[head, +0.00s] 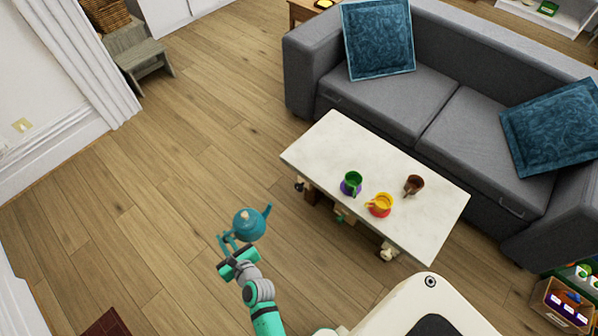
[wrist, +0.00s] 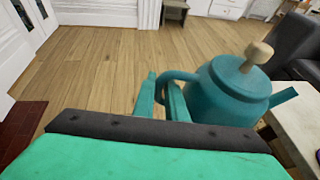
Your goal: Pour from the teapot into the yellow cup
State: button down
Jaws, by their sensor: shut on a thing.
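The teal teapot (head: 249,225) hangs in the air over the wooden floor, left of the coffee table. My gripper (head: 229,244) is shut on its handle. In the wrist view the teapot (wrist: 225,92) looks about upright, with its pale lid knob on top and its spout to the right. The gripper fingers (wrist: 166,98) are at its handle there. The yellow cup (head: 380,203) stands on a red saucer (head: 379,212) on the white coffee table (head: 317,148), right of the teapot and apart from it. The inside of the cup is too small to read.
A green cup (head: 353,180) on a purple saucer (head: 347,190) and a brown cup (head: 414,184) stand near the yellow cup. A grey sofa (head: 385,97) lines the table's far side. The floor (head: 150,210) on the left is clear.

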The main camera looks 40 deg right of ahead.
jog(key=s+d+r+m+g+h, duration=0.15)
jog(key=d+m+h, duration=0.25)
jog(key=d, duration=2)
jog(key=d+r+m+g+h, duration=0.2)
jog(key=d+m+h, duration=0.25)
jog(key=d, duration=1.95)
notch_tip(320, 180, down, 7)
jog(key=s+d+m+g+h, duration=0.2)
jog(key=m+g+h, duration=0.1)
jog(key=shift+s+d+r, duration=0.15)
jog(key=shift+s, duration=0.05)
jog(key=shift+r+m, duration=0.3)
jog(key=shift+m, duration=0.05)
jog(key=shift+w+r+m+t+y, duration=0.15)
jog(key=shift+r+m+t+y, duration=0.2)
jog(key=shift+r, duration=0.3)
